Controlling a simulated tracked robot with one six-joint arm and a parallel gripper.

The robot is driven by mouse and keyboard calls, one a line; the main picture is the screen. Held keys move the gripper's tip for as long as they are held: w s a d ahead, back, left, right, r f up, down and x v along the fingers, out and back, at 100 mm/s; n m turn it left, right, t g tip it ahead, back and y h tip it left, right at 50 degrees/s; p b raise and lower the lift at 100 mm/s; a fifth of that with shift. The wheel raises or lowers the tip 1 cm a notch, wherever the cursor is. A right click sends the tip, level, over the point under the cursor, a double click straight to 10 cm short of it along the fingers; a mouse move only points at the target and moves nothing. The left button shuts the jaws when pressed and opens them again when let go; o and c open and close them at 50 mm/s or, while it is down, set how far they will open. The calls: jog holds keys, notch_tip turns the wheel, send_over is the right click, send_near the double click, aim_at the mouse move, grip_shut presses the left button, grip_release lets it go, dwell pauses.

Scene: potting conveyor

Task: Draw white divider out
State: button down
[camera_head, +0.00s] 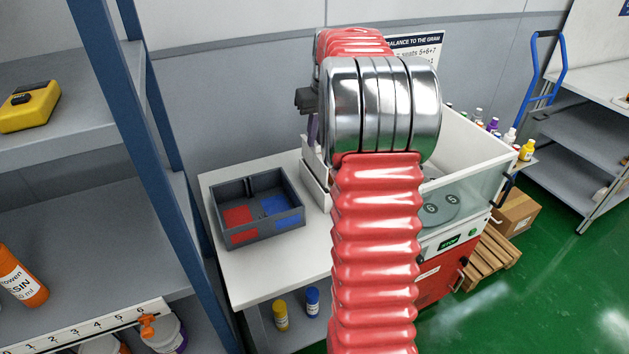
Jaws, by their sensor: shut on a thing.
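My gripper (311,122) shows only in part, as a dark block and a narrow finger at the left of my arm's shiny wrist. It is shut, pointing down over white upright panels (315,186) at the left end of the white-walled machine. The white divider seems to be among these panels, at the finger's lower end, but the grip itself is hidden behind my arm. I cannot tell how far the divider stands out of its place.
A dark grey divided box (258,236) with red and blue patches stands on the white table (255,283) at the left. A blue-framed shelf (157,120) stands nearer left. Glass and a scale-like panel (452,242) lie right of my arm. Bare table lies before the box.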

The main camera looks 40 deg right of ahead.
jog(key=shift+r, duration=0.15)
jog(key=shift+w+v, duration=0.25)
jog(key=shift+v, duration=1)
jog(key=shift+r, duration=0.25)
jog(key=w+v, duration=0.1)
jog(key=v, duration=0.5)
jog(key=shift+w+r, duration=0.2)
jog(key=shift+r, duration=0.15)
dwell(0.3)
dwell(0.4)
